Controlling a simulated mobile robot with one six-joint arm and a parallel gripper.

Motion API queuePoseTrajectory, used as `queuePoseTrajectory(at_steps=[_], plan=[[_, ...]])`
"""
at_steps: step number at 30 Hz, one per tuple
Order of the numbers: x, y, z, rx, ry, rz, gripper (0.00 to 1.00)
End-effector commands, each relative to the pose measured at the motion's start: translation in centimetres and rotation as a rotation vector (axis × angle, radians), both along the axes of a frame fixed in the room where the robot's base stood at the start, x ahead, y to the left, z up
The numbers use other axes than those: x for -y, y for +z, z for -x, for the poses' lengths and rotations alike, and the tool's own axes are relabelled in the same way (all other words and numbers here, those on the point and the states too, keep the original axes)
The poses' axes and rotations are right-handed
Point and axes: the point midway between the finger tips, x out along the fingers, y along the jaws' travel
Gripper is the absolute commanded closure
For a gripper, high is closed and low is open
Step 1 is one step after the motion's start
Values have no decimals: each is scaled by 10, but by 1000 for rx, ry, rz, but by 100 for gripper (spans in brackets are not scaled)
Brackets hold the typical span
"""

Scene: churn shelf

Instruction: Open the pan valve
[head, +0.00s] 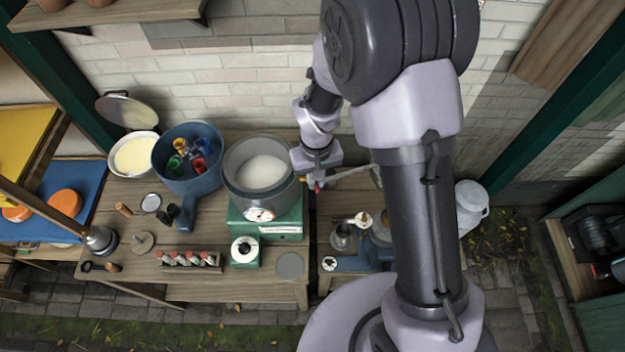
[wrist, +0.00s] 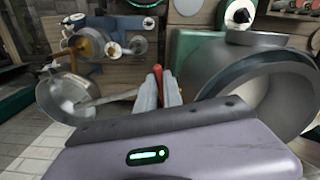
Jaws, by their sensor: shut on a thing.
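The pan (head: 234,190) is a round grey metal vessel with white contents, standing on a green base. It also shows as a large grey cylinder at the right of the wrist view (wrist: 215,85). My gripper (wrist: 160,88) is shut on a small red lever (wrist: 157,74), whose tip stands out between the fingers. In the head view, my gripper (head: 316,180) is just right of the pan, with a bit of red at its tips. The lever's joint to the pan is hidden, so I cannot tell its turn angle.
A blue pot (head: 190,182) with coloured items and a bowl of pale yellow contents (head: 133,155) stand left of the pan. A white scale (head: 245,251) and a rack of small bottles (head: 188,261) are in front. A metal dish (wrist: 65,98) shows left of my fingers.

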Motion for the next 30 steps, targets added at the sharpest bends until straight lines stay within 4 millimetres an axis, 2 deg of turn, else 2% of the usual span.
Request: queuePoseTrajectory(at_steps=[30], plan=[[31,1,-27,1,954,0,100]])
